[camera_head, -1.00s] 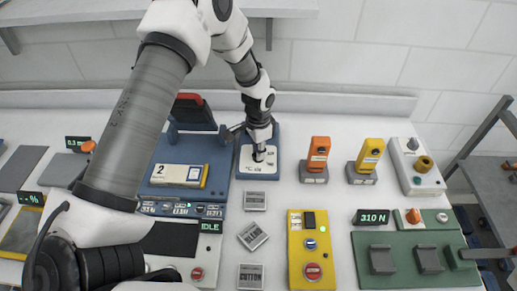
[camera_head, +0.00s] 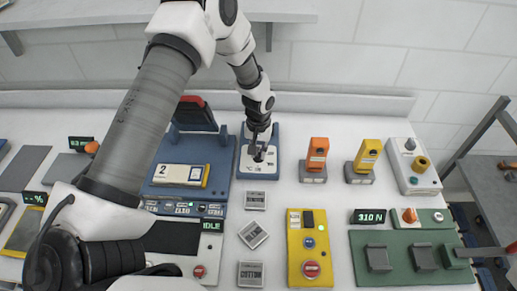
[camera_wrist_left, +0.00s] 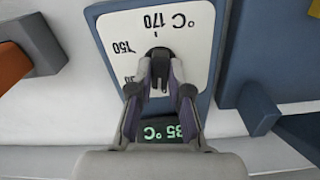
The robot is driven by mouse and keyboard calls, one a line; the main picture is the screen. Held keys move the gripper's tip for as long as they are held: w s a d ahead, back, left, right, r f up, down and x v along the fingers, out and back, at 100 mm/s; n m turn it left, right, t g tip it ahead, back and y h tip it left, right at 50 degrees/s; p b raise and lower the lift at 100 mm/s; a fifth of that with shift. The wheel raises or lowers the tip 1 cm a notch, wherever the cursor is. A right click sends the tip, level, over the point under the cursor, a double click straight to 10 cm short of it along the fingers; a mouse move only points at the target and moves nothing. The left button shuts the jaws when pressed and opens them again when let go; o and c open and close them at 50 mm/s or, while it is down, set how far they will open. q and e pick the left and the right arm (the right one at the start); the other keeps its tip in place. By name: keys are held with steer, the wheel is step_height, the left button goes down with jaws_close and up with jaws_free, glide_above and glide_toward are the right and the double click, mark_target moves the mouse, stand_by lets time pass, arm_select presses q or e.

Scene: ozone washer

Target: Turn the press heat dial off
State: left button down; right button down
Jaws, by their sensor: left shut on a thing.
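The press heat dial is a small black knob (camera_wrist_left: 158,54) on a white plate (camera_head: 249,170) marked in °C, set on a blue unit. The wrist view shows the marks 150 and 170, with other marks partly covered. My left gripper (camera_wrist_left: 160,75) reaches down over the plate and is shut on the knob, one finger on each side. It also shows in the head view (camera_head: 259,150). A green readout (camera_wrist_left: 165,130) in °C lies under the fingers; its digits are partly hidden. The knob's pointer direction is hard to tell. My right gripper is not in view.
The blue press (camera_head: 160,188) stands just left of the dial unit. An orange switch (camera_head: 317,155) and a yellow switch (camera_head: 366,158) stand to the right. Loose labelled blocks (camera_head: 254,200) lie in front, beside a yellow control box (camera_head: 295,250).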

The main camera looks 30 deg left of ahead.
mark_target(259, 152)
arm_select(q)
steer(key=shift+n, duration=0.9)
steer(key=c, duration=1.1)
jaws_free()
step_height(259, 152, up, 12)
steer(key=shift+f, duration=0.1)
